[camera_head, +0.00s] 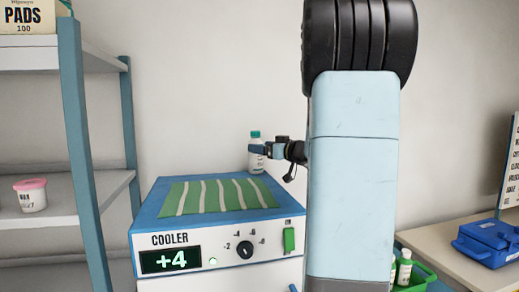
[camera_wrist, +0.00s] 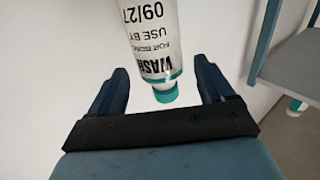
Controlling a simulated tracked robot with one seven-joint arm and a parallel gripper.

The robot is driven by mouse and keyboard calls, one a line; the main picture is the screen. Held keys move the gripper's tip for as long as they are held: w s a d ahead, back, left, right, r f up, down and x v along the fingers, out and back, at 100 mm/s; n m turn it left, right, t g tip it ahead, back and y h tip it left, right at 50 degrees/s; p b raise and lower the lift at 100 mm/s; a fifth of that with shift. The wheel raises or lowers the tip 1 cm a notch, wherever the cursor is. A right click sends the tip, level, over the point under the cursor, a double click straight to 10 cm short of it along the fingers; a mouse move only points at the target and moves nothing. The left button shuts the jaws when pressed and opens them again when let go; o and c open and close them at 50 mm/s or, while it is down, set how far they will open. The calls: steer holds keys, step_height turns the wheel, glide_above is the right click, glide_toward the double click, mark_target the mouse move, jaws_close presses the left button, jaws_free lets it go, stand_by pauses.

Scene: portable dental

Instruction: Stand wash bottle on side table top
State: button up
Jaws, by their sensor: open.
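The wash bottle (camera_head: 256,160) is white with a teal cap and looks upright at the back edge of the cooler top. In the wrist view the wash bottle (camera_wrist: 155,40) appears upside down, its label reading WASH, USE BY 09/27. My gripper (camera_head: 258,150) is at the bottle's upper part. In the wrist view my gripper (camera_wrist: 160,75) is open, with a finger on each side of the bottle and visible gaps. The bottle's base is not clearly seen. A pale table top (camera_head: 440,240) shows at right; I cannot tell whether it is the side table.
The blue-and-white cooler (camera_head: 147,222) carries a green striped cloth (camera_head: 215,196). Shelves (camera_head: 105,188) stand at left with a pink-lidded tub (camera_head: 31,198). At right are a blue case (camera_head: 488,240) and a green tray (camera_head: 425,272) with small bottles. My arm blocks the middle right.

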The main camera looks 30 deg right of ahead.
mark_target(253, 133)
steer(key=v, duration=0.9)
steer(key=shift+s, duration=0.35)
steer(key=shift+s+d+r, duration=0.1)
steer(key=shift+s+r, duration=0.05)
steer(key=shift+c, duration=0.5)
steer(key=shift+m+h, duration=0.3)
steer(key=shift+h, duration=0.3)
steer(key=r, duration=0.1)
steer(key=w+r, duration=0.1)
steer(key=r, duration=0.1)
steer(key=w+a+r, duration=0.1)
steer(key=r, duration=0.1)
steer(key=shift+c, duration=0.9)
steer(key=x, duration=1.3)
steer(key=shift+a+f, duration=0.15)
steer(key=shift+f, duration=0.1)
steer(key=shift+w+a, duration=0.1)
steer(key=shift+w, duration=0.25)
